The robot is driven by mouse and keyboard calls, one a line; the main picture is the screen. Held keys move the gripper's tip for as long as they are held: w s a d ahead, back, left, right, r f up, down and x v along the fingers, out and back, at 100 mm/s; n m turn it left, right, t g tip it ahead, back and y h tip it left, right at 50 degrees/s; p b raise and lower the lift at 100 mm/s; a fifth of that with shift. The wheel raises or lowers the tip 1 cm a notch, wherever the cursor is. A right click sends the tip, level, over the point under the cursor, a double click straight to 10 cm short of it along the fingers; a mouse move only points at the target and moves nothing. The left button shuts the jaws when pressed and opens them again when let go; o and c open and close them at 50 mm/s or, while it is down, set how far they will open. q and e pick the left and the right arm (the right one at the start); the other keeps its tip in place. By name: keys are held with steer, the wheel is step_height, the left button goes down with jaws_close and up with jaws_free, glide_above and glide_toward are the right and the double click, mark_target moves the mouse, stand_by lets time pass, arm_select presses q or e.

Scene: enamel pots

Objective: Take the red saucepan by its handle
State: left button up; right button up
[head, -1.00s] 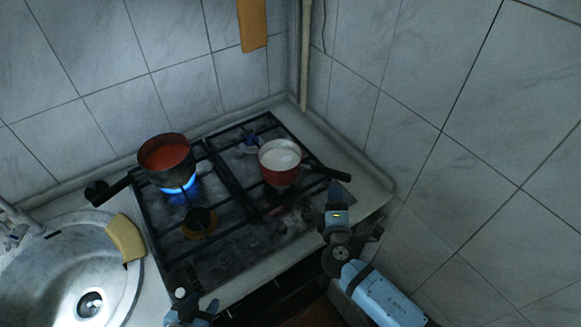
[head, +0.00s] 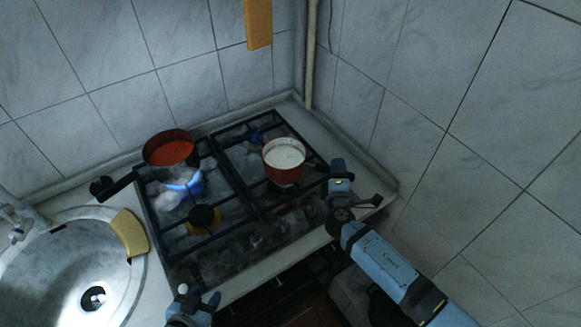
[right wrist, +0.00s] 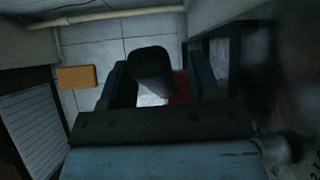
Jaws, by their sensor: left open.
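The red saucepan (head: 284,174), red outside with white inside, stands on the right side of the hob in the head view. Its dark handle points right, towards my right gripper (head: 338,168), which hides the handle's end. In the right wrist view the dark handle (right wrist: 150,65) lies between the two parted fingers of my right gripper (right wrist: 160,85), with a gap on the right side. A bit of the red pan (right wrist: 181,86) shows behind it. My left gripper (head: 198,296) is open and empty at the bottom of the head view, in front of the hob.
A sink (head: 40,275) with a yellow sponge (head: 129,233) is further left. Tiled walls close off the back and right.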

jaws_close()
steer(key=shift+w+r, duration=0.1)
steer(key=shift+r, duration=0.15)
